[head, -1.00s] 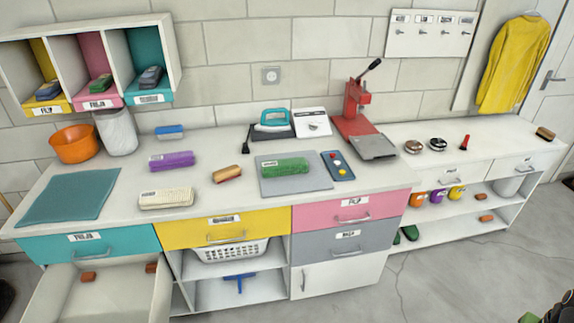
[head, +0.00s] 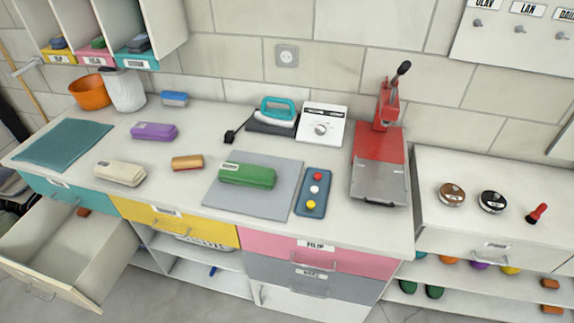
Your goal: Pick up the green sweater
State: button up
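The green sweater (head: 248,175) appears to be the folded green bundle with a small white label at its left end. It lies on a grey mat (head: 275,190) on the white counter, left of a blue tray (head: 313,192) with red, white and yellow round pieces. Nothing touches it from above. My gripper is not in view.
On the counter are a purple bundle (head: 154,132), a cream bundle (head: 120,173), an orange-brown bundle (head: 187,162), a teal iron (head: 276,114) and a red press (head: 380,150). An open drawer (head: 70,250) juts out at lower left.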

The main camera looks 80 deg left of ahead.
aim_at(254, 176)
jog(key=u, duration=0.35)
jog(key=i, duration=0.1)
jog(key=z, duration=0.05)
jog(key=k, duration=0.1)
jog(key=u, duration=3)
jog(key=k, duration=0.15)
jog(key=u, duration=0.8)
jog(key=i, duration=1.7)
jog(key=u, duration=0.2)
